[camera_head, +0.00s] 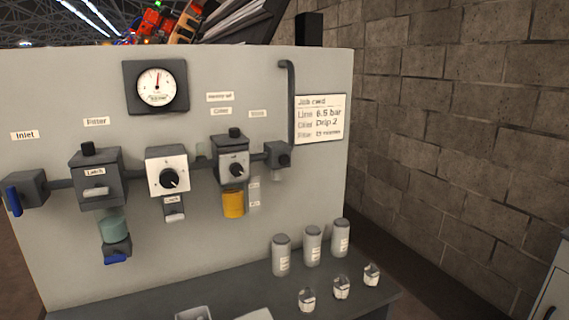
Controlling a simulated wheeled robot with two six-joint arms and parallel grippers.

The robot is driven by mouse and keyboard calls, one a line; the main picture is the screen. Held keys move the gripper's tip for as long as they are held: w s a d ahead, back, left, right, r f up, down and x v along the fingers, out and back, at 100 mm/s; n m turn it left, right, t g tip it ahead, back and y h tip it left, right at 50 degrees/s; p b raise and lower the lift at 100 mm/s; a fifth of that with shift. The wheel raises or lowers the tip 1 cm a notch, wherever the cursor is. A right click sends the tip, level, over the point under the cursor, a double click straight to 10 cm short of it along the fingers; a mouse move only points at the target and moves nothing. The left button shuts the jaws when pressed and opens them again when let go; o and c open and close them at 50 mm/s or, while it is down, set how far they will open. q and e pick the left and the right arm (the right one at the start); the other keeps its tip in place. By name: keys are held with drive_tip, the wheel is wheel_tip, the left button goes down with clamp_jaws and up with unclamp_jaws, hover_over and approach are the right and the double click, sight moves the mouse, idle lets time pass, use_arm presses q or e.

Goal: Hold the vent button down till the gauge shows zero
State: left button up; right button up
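The round white gauge (161,86) sits in a dark square frame high on the grey panel. Its reddish needle points nearly straight up; the scale numbers are too small to read. No button is legibly marked as the vent. One black cap (88,148) tops the filter block (95,180), which has a "Latch" label. Another black cap (235,132) tops the oiler block (233,162). I cannot tell whether either is the vent button. Neither of my grippers is in view, and nothing touches the panel.
A blue inlet handle (13,201) is at the left, and a black dial (169,179) is mid-panel. A job card (320,118) hangs at the right. Several grey canisters and small parts stand on the dark bench (250,291). A block wall (450,130) bounds the right.

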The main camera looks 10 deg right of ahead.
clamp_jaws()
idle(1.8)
